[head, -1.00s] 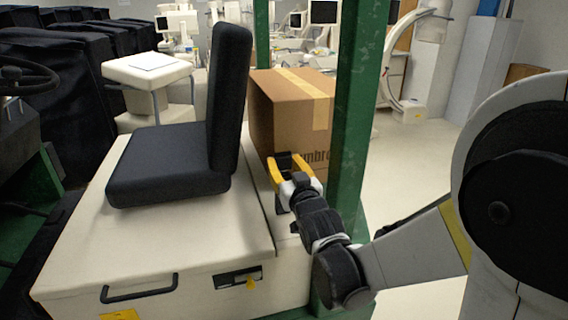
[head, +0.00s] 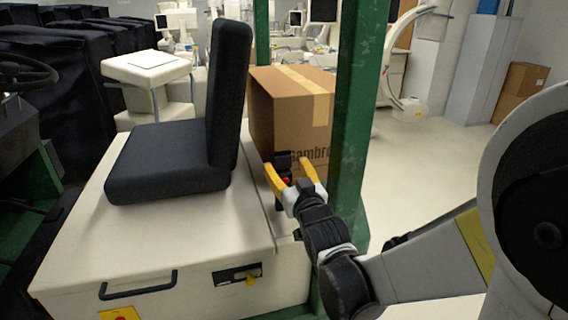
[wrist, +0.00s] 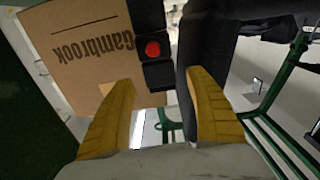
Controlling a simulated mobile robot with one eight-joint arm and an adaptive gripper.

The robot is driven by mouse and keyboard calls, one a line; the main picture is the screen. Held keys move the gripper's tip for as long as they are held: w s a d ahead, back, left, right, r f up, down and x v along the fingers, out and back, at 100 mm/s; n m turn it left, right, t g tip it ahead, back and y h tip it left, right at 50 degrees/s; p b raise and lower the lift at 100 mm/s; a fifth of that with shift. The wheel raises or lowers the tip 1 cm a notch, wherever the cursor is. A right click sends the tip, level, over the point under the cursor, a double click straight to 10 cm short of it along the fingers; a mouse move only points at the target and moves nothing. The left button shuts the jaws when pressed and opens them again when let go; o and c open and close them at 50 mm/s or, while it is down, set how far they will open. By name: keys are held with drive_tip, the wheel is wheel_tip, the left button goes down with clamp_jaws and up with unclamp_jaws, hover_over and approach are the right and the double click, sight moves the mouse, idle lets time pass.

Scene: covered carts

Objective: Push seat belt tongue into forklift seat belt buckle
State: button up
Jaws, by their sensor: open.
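The black buckle with a round red button (wrist: 152,50) stands beside the seat in the wrist view. In the head view its red button (head: 286,181) shows between the yellow fingers. My gripper (head: 288,165) is open, with its fingers apart on either side of the black buckle part in the head view. In the wrist view my gripper (wrist: 160,82) has the lower black block between and just beyond its fingertips; I cannot tell whether they touch. I cannot make out a separate belt tongue. The black seat (head: 170,165) is left of the gripper in the head view.
A cardboard box (head: 285,115) stands behind the gripper. A green post (head: 352,130) rises close to the arm's right. The cream seat base (head: 190,235) lies to the left and below. Open floor (head: 430,160) shows right of the post.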

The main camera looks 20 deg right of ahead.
drive_tip(key=s, duration=0.9)
drive_tip(key=shift+s, duration=0.25)
drive_tip(key=shift+f, duration=0.15)
